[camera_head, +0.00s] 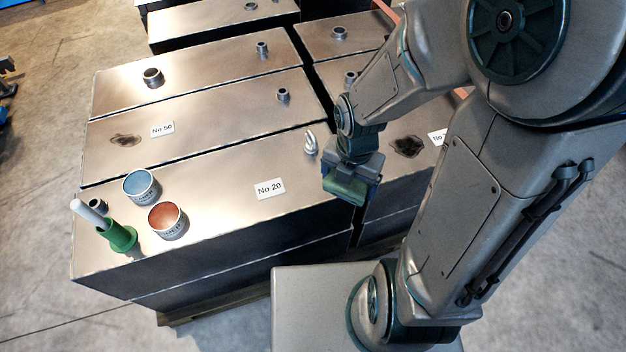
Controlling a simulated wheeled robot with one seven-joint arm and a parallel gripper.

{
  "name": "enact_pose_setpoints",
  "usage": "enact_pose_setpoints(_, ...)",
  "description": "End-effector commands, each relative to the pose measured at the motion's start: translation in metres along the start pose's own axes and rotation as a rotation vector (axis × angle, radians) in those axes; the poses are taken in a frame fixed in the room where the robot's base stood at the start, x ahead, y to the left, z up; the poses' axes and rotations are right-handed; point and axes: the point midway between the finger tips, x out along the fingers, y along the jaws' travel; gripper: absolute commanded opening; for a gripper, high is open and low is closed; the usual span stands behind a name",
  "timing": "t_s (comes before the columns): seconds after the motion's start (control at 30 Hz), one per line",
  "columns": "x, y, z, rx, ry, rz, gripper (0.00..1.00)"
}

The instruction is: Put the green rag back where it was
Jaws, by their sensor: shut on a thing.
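My gripper (352,176) is shut on a green piece that looks like the green rag (345,190). The rag shows below and between the jaws, near the right end of the front metal box labelled No 20 (225,195). Whether the rag touches the box top or hangs above or in front of it, I cannot tell. The jaws hide part of the rag.
A lifting eye (310,145) stands just left of my gripper. A blue-topped tin (141,186), a red-topped tin (167,220) and a green holder (120,236) stand at the left end. Dark patches mark the No 50 box (125,139) and the right box (408,147).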

Motion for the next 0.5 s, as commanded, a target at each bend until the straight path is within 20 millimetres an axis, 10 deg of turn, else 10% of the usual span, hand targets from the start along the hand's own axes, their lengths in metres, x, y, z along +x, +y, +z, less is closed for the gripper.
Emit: enact_pose_setpoints(0.5,0.048,0.067,0.021,-0.039,0.002,-0.002,0.65)
